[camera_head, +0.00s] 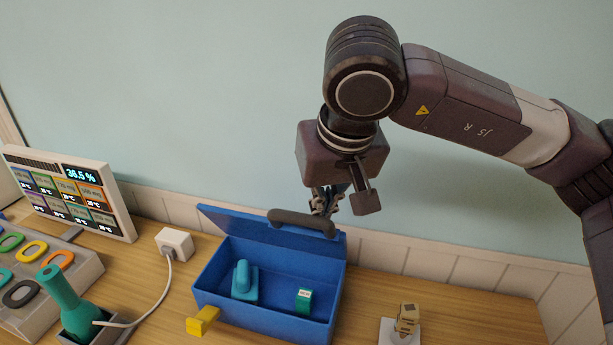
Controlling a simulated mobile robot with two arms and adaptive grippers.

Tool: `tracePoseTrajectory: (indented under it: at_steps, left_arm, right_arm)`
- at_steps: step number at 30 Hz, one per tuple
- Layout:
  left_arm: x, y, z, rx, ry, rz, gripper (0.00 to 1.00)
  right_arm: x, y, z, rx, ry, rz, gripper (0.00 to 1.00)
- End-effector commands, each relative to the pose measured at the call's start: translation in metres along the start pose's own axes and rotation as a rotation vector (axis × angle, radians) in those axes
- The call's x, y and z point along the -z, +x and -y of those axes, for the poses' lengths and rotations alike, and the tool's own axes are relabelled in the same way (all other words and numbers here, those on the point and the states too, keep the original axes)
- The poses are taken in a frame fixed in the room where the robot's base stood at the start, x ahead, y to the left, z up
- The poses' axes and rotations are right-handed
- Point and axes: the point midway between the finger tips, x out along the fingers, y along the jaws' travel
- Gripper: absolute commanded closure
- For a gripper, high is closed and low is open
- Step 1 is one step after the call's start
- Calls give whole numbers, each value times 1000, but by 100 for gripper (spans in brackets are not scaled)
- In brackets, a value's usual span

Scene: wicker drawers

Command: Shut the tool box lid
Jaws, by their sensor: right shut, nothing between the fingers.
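The blue tool box (263,320) stands on the wooden worktop with its lid (232,222) raised at the back, so the inside shows. A dark handle (300,221) is on the lid's upper edge. A yellow latch (203,320) sticks out at the front left. Inside lie a teal object (243,281) and a small green and white item (304,300). My right gripper (327,212) points down by the right part of the lid's upper edge, close to the handle. It is shut and empty; I cannot tell whether it touches the lid. My left gripper is not in view.
A white box (175,244) with a cable stands left of the tool box, near a teal bottle-shaped tool (60,294). A display panel (70,192) and a tray of coloured rings (75,275) are farther left. A small beige item (407,318) stands at the right. The wall is close behind.

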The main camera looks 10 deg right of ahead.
Motion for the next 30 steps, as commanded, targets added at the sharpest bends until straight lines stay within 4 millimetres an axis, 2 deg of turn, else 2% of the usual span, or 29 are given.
tracePoseTrajectory:
  at_steps: [14,24,30]
  left_arm:
    - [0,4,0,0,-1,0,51]
    - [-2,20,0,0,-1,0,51]
    - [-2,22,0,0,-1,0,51]
  right_arm:
    - [-6,1,3,0,-1,0,100]
    - [-26,3,13,0,-1,-1,100]
    - [-31,2,16,1,0,0,100]
